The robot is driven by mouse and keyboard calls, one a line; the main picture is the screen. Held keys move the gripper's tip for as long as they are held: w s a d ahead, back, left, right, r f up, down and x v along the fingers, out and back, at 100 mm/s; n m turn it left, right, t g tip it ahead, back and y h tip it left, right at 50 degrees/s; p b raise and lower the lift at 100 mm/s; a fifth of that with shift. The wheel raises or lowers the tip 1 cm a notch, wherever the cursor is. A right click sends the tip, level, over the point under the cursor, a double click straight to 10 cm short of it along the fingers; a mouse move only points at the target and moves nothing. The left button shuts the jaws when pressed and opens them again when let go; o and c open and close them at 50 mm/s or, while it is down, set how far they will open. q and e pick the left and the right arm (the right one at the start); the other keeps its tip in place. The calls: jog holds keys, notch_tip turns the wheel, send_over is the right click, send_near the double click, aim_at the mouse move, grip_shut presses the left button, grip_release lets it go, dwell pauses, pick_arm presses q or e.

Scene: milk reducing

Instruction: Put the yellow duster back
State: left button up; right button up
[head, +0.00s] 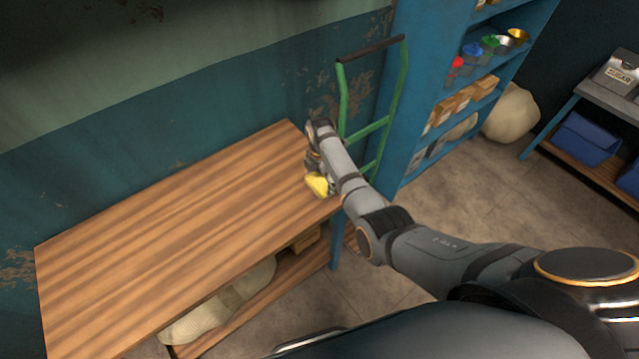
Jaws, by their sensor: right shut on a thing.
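The yellow duster (316,183) is a small crumpled cloth at the right end of the wooden table (160,240). My right gripper (322,186) is at that end of the table and is shut on the duster. The arm and wrist hide part of the cloth and most of the fingers. I cannot tell whether the duster touches the tabletop or is held just above it. My left gripper is not in view.
The rest of the tabletop is bare. Sacks (215,305) lie on its lower shelf. A green hand truck (343,100) stands behind the table's right end, beside a blue shelf unit (415,60) with jars and boxes. A grey table (610,103) stands at far right.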

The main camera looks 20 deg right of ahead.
aim_at(321, 182)
jog(key=shift+s+r, duration=0.15)
jog(key=o, duration=0.8)
jog(key=shift+d+f, duration=0.2)
jog(key=shift+c, duration=0.2)
jog(key=shift+a, duration=0.1)
jog(key=shift+r, duration=0.25)
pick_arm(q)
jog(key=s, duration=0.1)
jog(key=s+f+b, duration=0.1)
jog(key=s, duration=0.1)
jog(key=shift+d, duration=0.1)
pick_arm(e)
notch_tip(321, 182, up, 12)
jog(key=shift+s, duration=0.1)
